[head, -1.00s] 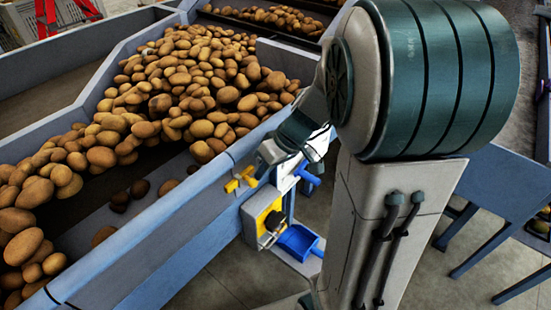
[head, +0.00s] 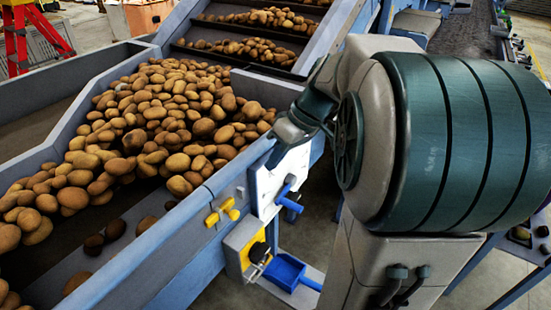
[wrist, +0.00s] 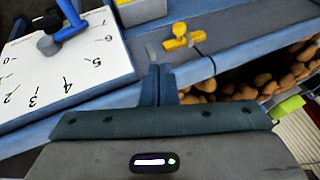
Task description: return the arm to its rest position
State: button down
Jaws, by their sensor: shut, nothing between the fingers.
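My gripper (wrist: 158,84) shows in the wrist view with its two dark fingers together and nothing between them. In the head view the end of my arm (head: 287,132) is over the hopper's right rim, just above the white dial panel; the fingertips are hard to make out there. The white dial panel (wrist: 85,80) with black numbers and a blue lever (wrist: 68,28) lies left of the fingers in the wrist view. The blue lever also shows in the head view (head: 289,196). My gripper appears apart from both.
A hopper (head: 190,215) full of potatoes (head: 150,125) fills the left. Open floor (head: 320,205) lies right of the panel.

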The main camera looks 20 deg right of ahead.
dwell(0.4)
jog(key=s+a+f+m+h, duration=0.2)
jog(key=s+a, duration=0.1)
jog(key=s, duration=0.3)
jog(key=s+a+f+m+t+h, duration=0.1)
jog(key=s+a+f+m+h, duration=0.2)
jog(key=s, duration=0.3)
jog(key=shift+a+f+m, duration=0.2)
jog(key=shift+a+m, duration=0.1)
jog(key=shift+a, duration=0.1)
jog(key=shift+w, duration=0.1)
